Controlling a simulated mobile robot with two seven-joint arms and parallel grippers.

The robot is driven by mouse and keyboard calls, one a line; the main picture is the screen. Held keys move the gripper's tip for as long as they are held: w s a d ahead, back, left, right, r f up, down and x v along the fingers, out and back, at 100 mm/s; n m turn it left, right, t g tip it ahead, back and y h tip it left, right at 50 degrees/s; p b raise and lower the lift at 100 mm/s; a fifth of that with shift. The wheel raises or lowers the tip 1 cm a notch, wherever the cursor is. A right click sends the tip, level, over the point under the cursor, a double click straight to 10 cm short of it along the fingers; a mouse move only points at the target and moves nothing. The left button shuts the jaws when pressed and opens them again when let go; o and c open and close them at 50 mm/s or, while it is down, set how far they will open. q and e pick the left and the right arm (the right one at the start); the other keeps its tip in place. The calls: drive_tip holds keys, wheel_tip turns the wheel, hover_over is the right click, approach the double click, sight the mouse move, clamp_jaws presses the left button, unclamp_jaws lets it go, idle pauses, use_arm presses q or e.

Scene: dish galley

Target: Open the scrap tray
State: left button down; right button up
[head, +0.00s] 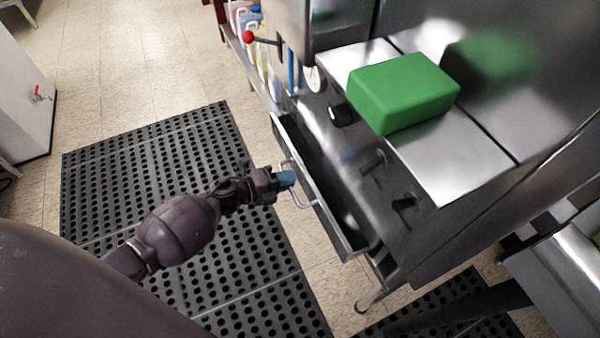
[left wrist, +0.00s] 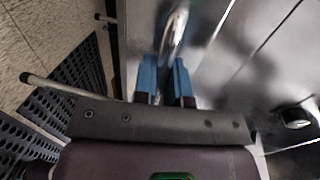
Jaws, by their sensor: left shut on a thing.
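The scrap tray (head: 335,222) is a metal drawer low in the front of the steel machine. It stands partly pulled out, with its dark inside showing from above in the head view. My left gripper (head: 287,179), with blue fingertips, is at the bar handle (head: 303,200) on the tray's front. In the left wrist view the blue fingers (left wrist: 164,82) are shut on the shiny handle bar (left wrist: 175,35). The gripper hides part of the handle in the head view. My right gripper does not show.
A green block (head: 403,92) lies on the machine's steel ledge. Black knobs (head: 341,114) sit on the panel above the tray. A black perforated mat (head: 150,170) covers the floor in front. Bottles (head: 250,35) stand on a shelf at the back.

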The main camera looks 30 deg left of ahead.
use_arm(q)
drive_tip(key=f+v, duration=0.2)
drive_tip(key=v, duration=0.8)
drive_tip(key=f+v, duration=0.2)
drive_tip(key=v, duration=0.8)
drive_tip(key=shift+s+a, duration=0.4)
drive_tip(key=shift+s, duration=0.1)
drive_tip(key=shift+f, duration=0.15)
drive_tip(key=c, duration=1.2)
unclamp_jaws()
drive_tip(key=p+v, duration=0.2)
drive_tip(key=v, duration=0.9)
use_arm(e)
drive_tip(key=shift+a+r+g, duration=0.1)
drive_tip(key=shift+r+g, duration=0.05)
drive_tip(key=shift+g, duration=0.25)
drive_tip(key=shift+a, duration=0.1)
